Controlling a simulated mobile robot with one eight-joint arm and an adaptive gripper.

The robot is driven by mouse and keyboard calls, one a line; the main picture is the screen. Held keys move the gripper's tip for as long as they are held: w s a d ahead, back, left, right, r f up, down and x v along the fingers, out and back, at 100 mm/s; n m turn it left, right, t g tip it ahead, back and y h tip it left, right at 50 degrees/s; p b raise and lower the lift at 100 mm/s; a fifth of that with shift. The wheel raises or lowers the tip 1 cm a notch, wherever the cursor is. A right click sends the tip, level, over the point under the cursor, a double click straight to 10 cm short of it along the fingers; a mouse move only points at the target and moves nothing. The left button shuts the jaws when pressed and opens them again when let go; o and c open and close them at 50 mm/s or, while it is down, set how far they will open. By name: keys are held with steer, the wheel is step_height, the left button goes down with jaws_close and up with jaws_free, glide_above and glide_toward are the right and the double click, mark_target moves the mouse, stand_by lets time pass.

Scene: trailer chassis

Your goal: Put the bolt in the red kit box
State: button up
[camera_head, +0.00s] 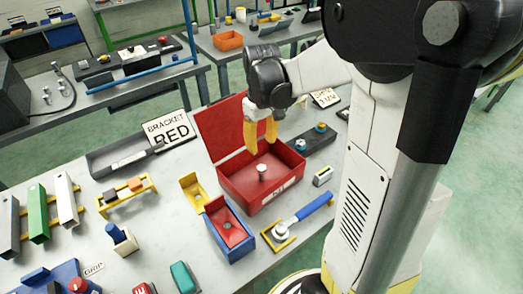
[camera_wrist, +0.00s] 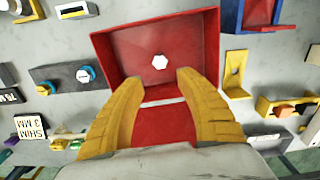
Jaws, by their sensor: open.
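The red kit box (camera_head: 285,181) stands open on the table, its lid tilted up at the back left. A pale bolt (camera_head: 262,172) is inside the box, apparently upright on its floor. In the wrist view the bolt shows as a white hexagonal head (camera_wrist: 160,62) inside the red box (camera_wrist: 115,55). My gripper (camera_head: 261,138) has yellow fingers and is above the box, over its back part. In the wrist view my gripper (camera_wrist: 151,85) has its fingers spread apart with nothing between them. The bolt lies beyond the fingertips, clear of them.
A small blue box with red inside (camera_head: 229,228) and a yellow bracket (camera_head: 193,192) stand left of the kit box. A dark block with knobs (camera_head: 316,140) is behind right. The "BRACKET BED" sign (camera_head: 168,129) is back left.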

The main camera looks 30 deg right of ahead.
steer(key=s+a+r+t, duration=0.3)
steer(key=s+a+r, duration=0.1)
steer(key=a, duration=0.3)
steer(key=s+a+r+m+t, duration=0.1)
steer(key=s+a+r+t, duration=0.3)
steer(key=s+a+r, duration=0.1)
steer(key=shift+s+a, duration=0.85)
steer(key=shift+s, duration=0.05)
